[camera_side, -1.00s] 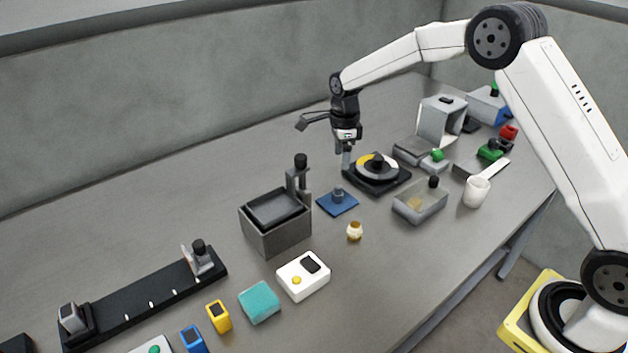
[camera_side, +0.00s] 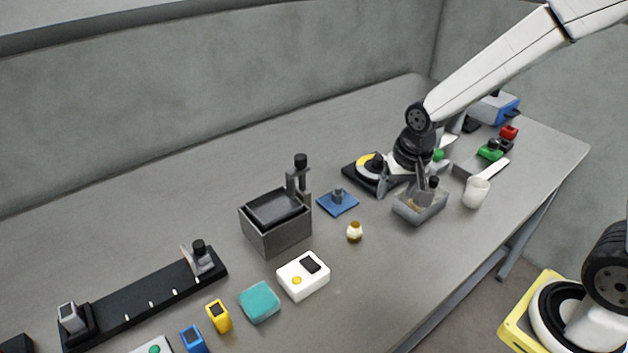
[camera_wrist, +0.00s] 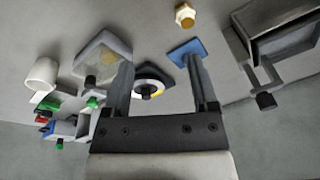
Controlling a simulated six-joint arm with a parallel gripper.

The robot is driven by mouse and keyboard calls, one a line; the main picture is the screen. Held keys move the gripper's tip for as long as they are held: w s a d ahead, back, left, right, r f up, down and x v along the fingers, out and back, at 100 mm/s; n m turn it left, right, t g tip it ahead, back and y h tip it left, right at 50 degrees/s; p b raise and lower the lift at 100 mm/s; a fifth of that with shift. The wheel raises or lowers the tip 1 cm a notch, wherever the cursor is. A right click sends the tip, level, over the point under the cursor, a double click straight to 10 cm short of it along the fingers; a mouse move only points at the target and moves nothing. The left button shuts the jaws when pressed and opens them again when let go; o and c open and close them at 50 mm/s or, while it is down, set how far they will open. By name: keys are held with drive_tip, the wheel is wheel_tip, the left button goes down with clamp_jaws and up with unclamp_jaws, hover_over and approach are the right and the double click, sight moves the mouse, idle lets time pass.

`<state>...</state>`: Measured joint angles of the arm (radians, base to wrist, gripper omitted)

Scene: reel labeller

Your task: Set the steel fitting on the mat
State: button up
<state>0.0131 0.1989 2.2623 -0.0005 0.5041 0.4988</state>
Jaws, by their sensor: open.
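My gripper (camera_side: 408,200) is open and empty, over the clear tray area to the right of the mat. Its two fingers (camera_wrist: 160,85) are wide apart in the wrist view, with the reel between them in the background.
A black reel stand (camera_side: 352,180) with a yellow and grey disc is beside my gripper. A clear bin (camera_side: 420,212) is below it. A grey open box (camera_side: 275,240) stands left of the mat. A brass-and-white piece (camera_side: 354,232) and white cup (camera_side: 476,192) stand nearby.

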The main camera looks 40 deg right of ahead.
drive_tip(key=s+n, duration=0.5)
drive_tip(key=s, duration=0.3)
drive_tip(key=shift+a+f+n+t, duration=0.25)
drive_tip(key=shift+f+n+t, duration=0.05)
drive_tip(key=shift+f+n, duration=0.15)
drive_tip(key=shift+w, duration=0.1)
idle(0.5)
